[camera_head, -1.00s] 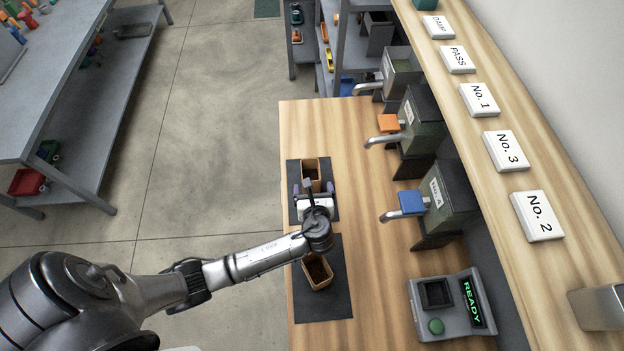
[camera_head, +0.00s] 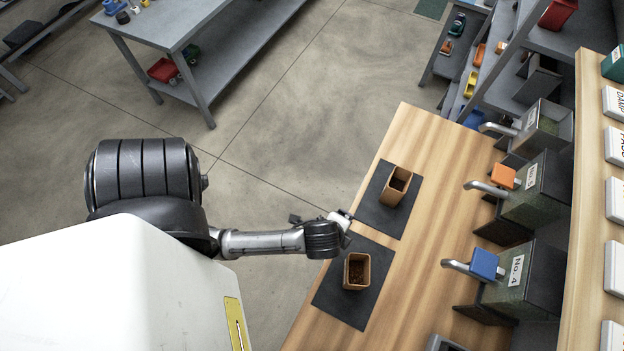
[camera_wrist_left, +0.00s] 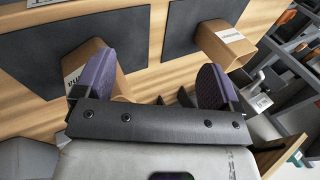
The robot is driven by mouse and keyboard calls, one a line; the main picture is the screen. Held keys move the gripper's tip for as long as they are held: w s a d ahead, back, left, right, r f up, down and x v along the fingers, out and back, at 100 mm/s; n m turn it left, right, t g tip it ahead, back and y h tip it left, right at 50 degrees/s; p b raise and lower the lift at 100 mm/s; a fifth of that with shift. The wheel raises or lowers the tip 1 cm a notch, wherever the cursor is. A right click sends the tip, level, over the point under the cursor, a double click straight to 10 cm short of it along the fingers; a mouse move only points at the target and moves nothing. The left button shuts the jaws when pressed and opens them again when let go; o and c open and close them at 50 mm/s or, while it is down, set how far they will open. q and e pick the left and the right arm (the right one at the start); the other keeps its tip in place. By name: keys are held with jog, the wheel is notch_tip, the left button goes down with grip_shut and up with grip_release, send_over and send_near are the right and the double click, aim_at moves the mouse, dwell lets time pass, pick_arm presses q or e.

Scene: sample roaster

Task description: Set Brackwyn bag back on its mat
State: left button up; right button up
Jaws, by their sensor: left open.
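The near bag (camera_head: 357,271), with dark contents, is upright on the near mat (camera_head: 335,310). I cannot read which is Brackwyn. My left gripper (camera_head: 345,218) is at the counter's left edge, apart from both bags. My right gripper is out of view.
Hoppers with spouts, one with a blue block (camera_head: 486,264) and one with an orange block (camera_head: 504,176), line the right side. A shelf with white label plates (camera_head: 613,265) runs behind them. The counter between mats and hoppers is clear.

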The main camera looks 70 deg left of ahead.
pick_arm(q)
jog(key=s+d+r+n+g+h, duration=0.1)
jog(key=s+r+n+h, duration=0.2)
jog(key=s+n, duration=0.5)
jog(key=shift+d+r, duration=0.3)
jog(key=shift+w, duration=0.1)
